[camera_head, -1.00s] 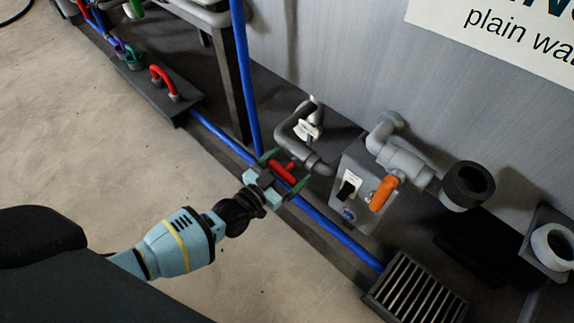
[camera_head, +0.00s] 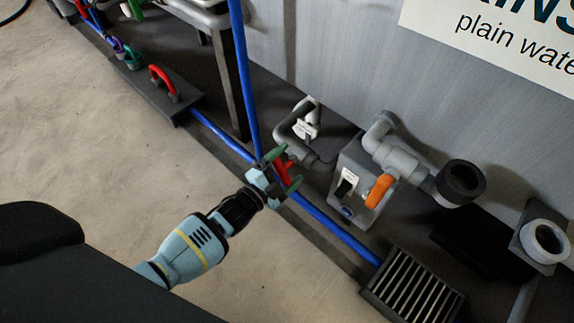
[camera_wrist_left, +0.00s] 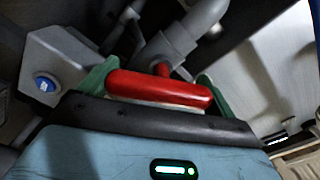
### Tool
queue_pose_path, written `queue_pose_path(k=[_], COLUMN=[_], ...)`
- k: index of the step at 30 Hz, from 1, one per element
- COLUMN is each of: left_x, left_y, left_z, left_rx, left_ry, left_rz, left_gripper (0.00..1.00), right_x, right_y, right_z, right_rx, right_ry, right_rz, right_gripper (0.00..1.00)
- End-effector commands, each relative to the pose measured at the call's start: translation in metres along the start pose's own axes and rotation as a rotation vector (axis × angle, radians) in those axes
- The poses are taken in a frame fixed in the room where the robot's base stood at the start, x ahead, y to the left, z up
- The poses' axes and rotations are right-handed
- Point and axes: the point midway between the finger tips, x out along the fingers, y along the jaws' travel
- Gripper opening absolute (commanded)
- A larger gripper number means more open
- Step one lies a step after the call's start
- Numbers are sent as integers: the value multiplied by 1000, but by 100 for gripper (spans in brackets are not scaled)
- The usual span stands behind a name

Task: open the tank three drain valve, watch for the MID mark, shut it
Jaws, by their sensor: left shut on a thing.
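My left gripper (camera_head: 284,171) is shut on a red valve handle (camera_head: 281,168), its green fingers at either end of the handle. In the left wrist view the handle (camera_wrist_left: 160,90) lies across between the green fingers, in front of a grey pipe fitting (camera_wrist_left: 172,48). In the head view, a grey pipe (camera_head: 284,131) runs from the tank wall (camera_head: 340,60) down to this valve. The sign (camera_head: 500,35) on the tank is cut off and reads "plain wate". No MID mark is visible. My right gripper is not in view.
A floor grate (camera_head: 412,285) lies at the lower right. A blue pipe (camera_head: 335,232) runs along the floor. Open floor (camera_head: 110,150) lies left.

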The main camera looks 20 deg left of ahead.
Motion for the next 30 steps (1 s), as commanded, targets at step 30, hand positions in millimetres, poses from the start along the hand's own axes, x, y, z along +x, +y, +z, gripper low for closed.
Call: queue_pose_path(k=[30], left_x=[-1], left_y=[4], left_z=[2], left_rx=[561], left_ry=[-1], left_rz=[2], left_gripper=[68], right_x=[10], right_y=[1], right_z=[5], right_rx=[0], right_ry=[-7], right_rz=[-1], right_gripper=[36])
